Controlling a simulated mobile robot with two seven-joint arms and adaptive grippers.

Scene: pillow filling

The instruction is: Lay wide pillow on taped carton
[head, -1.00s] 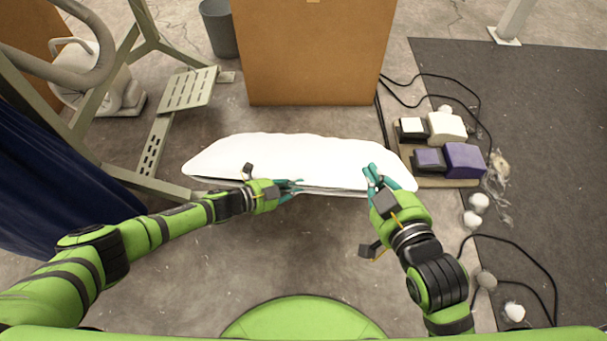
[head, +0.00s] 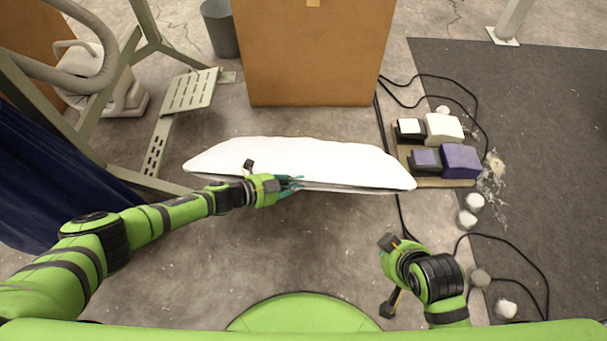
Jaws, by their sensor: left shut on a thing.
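The wide pillow (head: 300,158) is white, long and flattish, and shows in the middle of the head view in front of the carton. My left gripper (head: 290,187) is shut on the pillow's near edge, left of its middle. The carton (head: 313,55) is a tall brown box at the top centre, with a small piece of tape at its top edge. My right gripper (head: 388,262) is apart from the pillow, low and to the right.
Foot pedals on a board (head: 437,150) stand right of the pillow, with black cables and white fluff clumps (head: 470,209) around them. A green-grey metal frame (head: 165,130) and a dark blue cloth (head: 55,190) are at left. A grey bin (head: 220,28) stands behind.

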